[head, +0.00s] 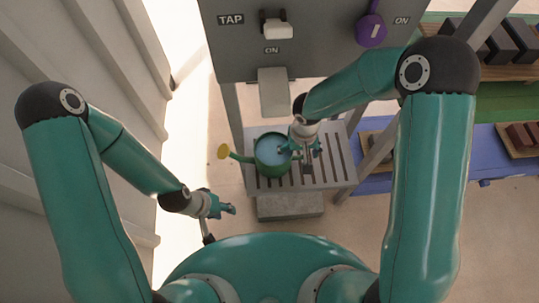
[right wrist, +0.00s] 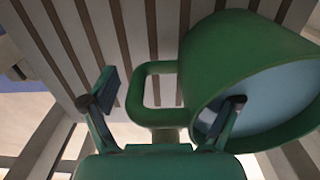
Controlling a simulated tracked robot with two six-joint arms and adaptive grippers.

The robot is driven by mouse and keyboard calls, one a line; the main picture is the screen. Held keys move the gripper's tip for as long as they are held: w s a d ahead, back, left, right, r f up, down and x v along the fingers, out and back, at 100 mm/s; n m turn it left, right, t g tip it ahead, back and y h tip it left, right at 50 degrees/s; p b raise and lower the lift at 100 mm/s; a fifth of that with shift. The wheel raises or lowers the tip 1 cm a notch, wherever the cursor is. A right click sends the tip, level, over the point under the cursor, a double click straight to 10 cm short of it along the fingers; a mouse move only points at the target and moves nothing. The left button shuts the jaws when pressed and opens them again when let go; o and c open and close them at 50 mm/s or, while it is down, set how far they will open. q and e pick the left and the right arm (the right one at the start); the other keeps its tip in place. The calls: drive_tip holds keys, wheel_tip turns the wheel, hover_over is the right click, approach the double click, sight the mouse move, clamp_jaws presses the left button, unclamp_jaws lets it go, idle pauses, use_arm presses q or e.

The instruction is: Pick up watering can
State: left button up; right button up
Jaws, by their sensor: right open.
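The green watering can (head: 266,170) stands on the slatted grey platform below the tap panel. Its spout points left and ends in a yellow rose (head: 223,152). The inside looks pale blue. My right gripper (head: 304,146) is at the can's right side. In the right wrist view my right gripper (right wrist: 170,93) is open, with the can's handle (right wrist: 140,92) between its fingers. One finger is left of the handle; the other overlaps the mouth of the can (right wrist: 240,65). My left gripper (head: 228,209) hangs lower left, apart from the can; its fingers are too small to judge.
The slatted platform (head: 335,170) has bare slats right of the can. A grey panel (head: 300,45) carries a white switch (head: 278,28) and a purple handle (head: 371,30). A grey chute (head: 273,92) hangs above the can. Shelves with dark blocks (head: 500,45) stand at the right.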

clamp_jaws()
idle(0.5)
drive_tip(key=shift+r, duration=0.15)
drive_tip(key=shift+w+r, duration=0.1)
drive_tip(key=shift+r, duration=0.75)
drive_tip(key=shift+r+p, duration=0.3)
drive_tip(key=shift+r, duration=0.6)
drive_tip(key=s+b, duration=1.4)
drive_tip(key=s, duration=0.4)
drive_tip(key=shift+d, duration=0.25)
